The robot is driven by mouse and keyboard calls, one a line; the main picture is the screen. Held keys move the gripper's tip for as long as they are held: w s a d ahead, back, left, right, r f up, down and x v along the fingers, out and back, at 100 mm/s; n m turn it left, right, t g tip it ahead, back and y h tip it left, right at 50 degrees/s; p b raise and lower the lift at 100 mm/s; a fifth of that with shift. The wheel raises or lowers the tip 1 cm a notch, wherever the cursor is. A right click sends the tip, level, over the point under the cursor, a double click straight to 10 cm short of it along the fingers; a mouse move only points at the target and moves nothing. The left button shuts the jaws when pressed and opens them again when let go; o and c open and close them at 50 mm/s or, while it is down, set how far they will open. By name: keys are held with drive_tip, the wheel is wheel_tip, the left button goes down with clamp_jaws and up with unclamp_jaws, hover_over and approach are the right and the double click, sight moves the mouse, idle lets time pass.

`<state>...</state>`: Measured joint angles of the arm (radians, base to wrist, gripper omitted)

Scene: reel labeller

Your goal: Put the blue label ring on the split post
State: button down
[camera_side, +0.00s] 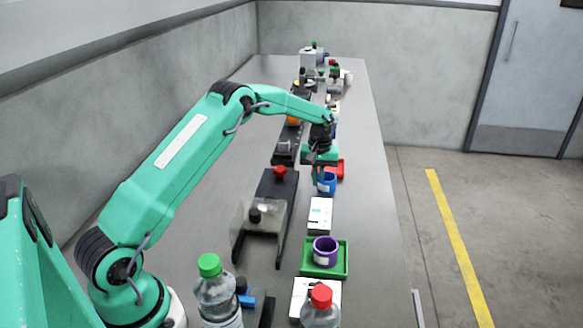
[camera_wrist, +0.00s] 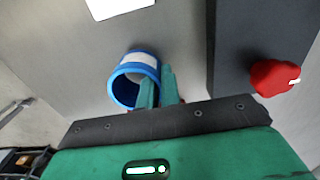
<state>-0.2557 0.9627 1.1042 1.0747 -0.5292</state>
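The blue label ring (camera_side: 327,183) is a short open cylinder with a white patch, near the middle of the side view, by a red tray. It also shows in the wrist view (camera_wrist: 116,88), just beyond my fingers. My gripper (camera_side: 319,177) points down at the ring. In the wrist view my two fingers (camera_wrist: 158,80) are close together at the ring's right wall, one over its opening and one outside. They look shut on that wall. Whether the ring is clear of the table cannot be told. I cannot make out the split post for certain.
The red tray (camera_side: 340,164) is behind the ring. A white box (camera_side: 320,214) and a green tray (camera_side: 338,268) with a purple ring (camera_side: 326,250) stand nearer. A black unit with a red knob (camera_side: 279,173) is to the left. Bottles stand in front. The table's right strip is clear.

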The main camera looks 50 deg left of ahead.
drive_tip(key=shift+f, duration=0.4)
drive_tip(key=c, duration=1.6)
unclamp_jaws()
wheel_tip(320, 180, up, 8)
drive_tip(key=shift+w, duration=0.1)
